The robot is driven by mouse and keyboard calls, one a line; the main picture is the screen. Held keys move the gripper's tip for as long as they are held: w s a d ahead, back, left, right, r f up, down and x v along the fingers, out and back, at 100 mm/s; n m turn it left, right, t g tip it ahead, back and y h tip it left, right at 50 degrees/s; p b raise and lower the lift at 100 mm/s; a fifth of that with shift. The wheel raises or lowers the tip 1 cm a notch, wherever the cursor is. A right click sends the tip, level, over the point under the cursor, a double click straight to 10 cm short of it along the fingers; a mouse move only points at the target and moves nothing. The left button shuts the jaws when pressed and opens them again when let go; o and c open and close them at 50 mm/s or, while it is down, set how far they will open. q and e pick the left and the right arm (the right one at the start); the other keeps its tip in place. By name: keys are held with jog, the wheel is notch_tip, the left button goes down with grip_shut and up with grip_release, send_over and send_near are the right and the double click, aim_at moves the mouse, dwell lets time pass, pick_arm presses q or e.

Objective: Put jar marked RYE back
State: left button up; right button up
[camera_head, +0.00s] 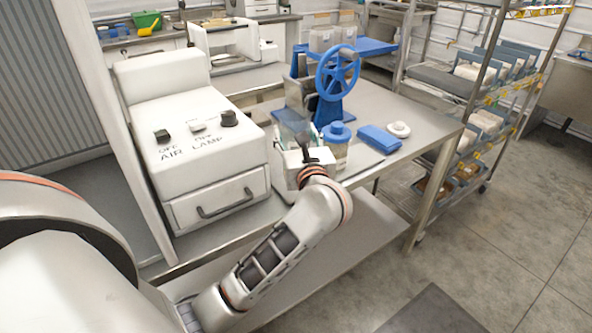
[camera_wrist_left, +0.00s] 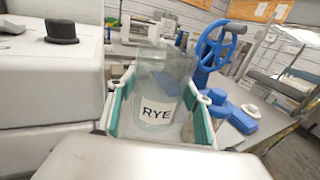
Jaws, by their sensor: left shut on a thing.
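The clear jar with a white RYE label (camera_wrist_left: 157,110) stands between the teal-padded fingers of my left gripper (camera_wrist_left: 160,122) in the left wrist view. The gripper is shut on it, one finger on each side. The jar looks upright and see-through, and no lid shows on it. In the head view my left gripper (camera_head: 304,150) is above the metal table, between the white control box and a blue-lidded jar. My wrist hides much of the held jar there, and I cannot tell whether its base touches anything. My right gripper is not in view.
The white control box (camera_head: 190,130) stands close on the left. A blue-lidded jar (camera_head: 338,146), a blue folded cloth (camera_head: 378,139) and a white round lid (camera_head: 400,129) are to the right. A blue handwheel (camera_head: 337,75) rises behind. The table's front right is bare.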

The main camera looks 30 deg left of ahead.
pick_arm(q)
notch_tip(320, 180, down, 5)
jog(key=shift+f, duration=0.1)
jog(key=shift+f+b, duration=0.45)
jog(key=shift+f, duration=1.9)
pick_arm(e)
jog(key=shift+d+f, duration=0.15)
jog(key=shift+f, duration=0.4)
pick_arm(q)
jog(key=shift+f, duration=0.25)
jog(key=o, duration=1.3)
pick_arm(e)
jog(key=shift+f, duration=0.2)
pick_arm(q)
jog(key=shift+r, duration=0.1)
